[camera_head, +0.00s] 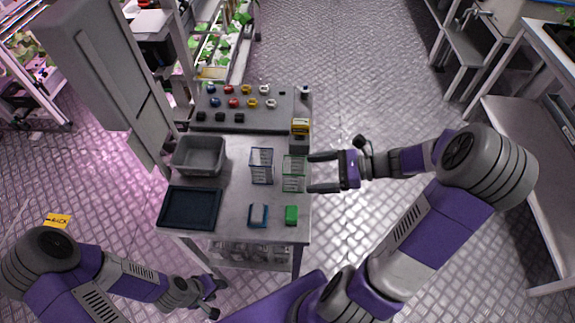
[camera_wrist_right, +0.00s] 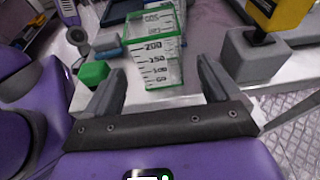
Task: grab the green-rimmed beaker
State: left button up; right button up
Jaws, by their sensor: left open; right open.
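The green-rimmed beaker (camera_head: 294,173) is clear and stands upright on the metal table, near its right edge. It also shows in the right wrist view (camera_wrist_right: 157,60), with dark volume marks on its wall. My right gripper (camera_head: 310,172) is open, with its fingertips at the beaker's right side in the head view. In the right wrist view the right gripper (camera_wrist_right: 160,88) has one finger on each side of the beaker's near part. I cannot tell whether they touch it. My left gripper (camera_head: 214,298) is open and empty, low at the left, off the table's front.
A blue-rimmed beaker (camera_head: 261,166) stands just left. A grey bin (camera_head: 199,141) and dark tray (camera_head: 190,230) are at the left. A green block (camera_head: 291,215) and a blue holder (camera_head: 258,226) lie in front. A yellow-topped item (camera_head: 300,127) stands behind, by a rack (camera_head: 240,127) of coloured knobs.

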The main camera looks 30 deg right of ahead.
aim_at(294, 175)
jog(key=shift+w+a+f+b, duration=0.1)
jog(key=shift+a+b, duration=0.05)
jog(key=shift+a, duration=0.3)
jog(key=shift+w+a+b, duration=0.1)
jog(key=shift+a+b, duration=0.05)
jog(key=shift+a, duration=0.3)
jog(key=w+a, duration=0.1)
jog(key=w+a+b, duration=0.1)
jog(key=a, duration=0.1)
jog(key=shift+w+a+f, duration=0.1)
jog(key=shift+w+a, duration=0.2)
jog(key=c, duration=1)
jog(key=shift+c, duration=0.2)
